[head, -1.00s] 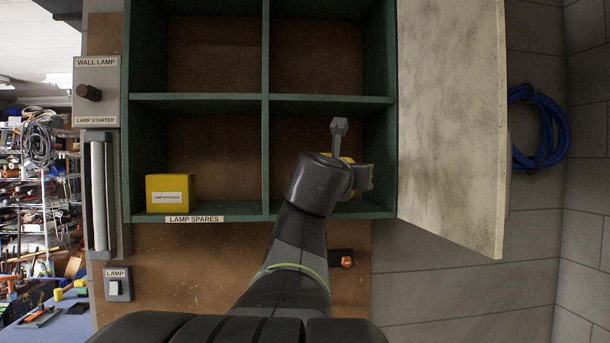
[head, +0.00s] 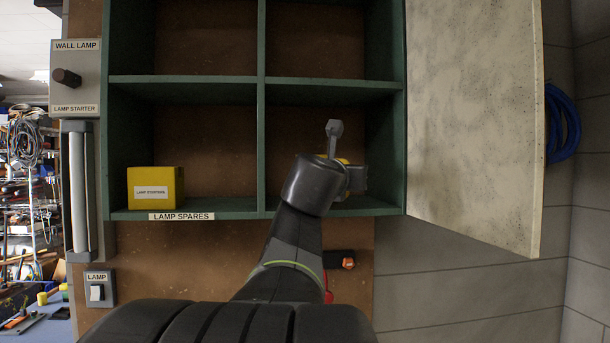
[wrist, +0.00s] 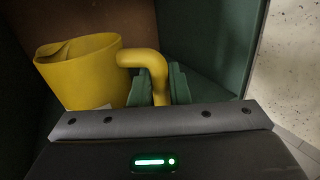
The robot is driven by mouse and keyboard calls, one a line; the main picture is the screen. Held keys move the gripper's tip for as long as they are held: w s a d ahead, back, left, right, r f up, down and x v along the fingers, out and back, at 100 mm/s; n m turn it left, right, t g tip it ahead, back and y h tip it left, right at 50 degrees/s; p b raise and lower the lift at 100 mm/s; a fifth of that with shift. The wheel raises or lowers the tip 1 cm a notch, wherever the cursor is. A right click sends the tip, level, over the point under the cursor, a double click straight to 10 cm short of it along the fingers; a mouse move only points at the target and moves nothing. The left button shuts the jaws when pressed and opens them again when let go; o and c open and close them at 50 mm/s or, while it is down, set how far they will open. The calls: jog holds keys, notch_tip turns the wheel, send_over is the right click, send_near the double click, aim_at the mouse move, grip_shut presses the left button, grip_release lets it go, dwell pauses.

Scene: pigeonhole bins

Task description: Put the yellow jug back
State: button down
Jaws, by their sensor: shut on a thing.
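The yellow jug (wrist: 88,75) shows in the wrist view, with its open mouth up and slightly tilted in the picture. Its curved handle (wrist: 146,60) is on the right side. My gripper (wrist: 158,92) is shut on the handle, with green-grey finger pads around it. In the head view my gripper is mostly hidden behind my wrist at the lower right compartment, and only a small yellow patch of the jug (head: 343,161) shows. Whether the jug touches the shelf floor is hidden.
The green pigeonhole unit (head: 262,100) has a divider left of my wrist. A yellow box (head: 155,188) sits in the lower left compartment, labelled lamp spares (head: 181,216). A pale open door (head: 474,120) stands close on the right. Lamp switches (head: 75,78) are at left.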

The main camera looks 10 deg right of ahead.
dwell(0.4)
jog(key=c, duration=0.8)
grip_release()
jog(key=shift+v, duration=5)
jog(key=shift+f, duration=0.1)
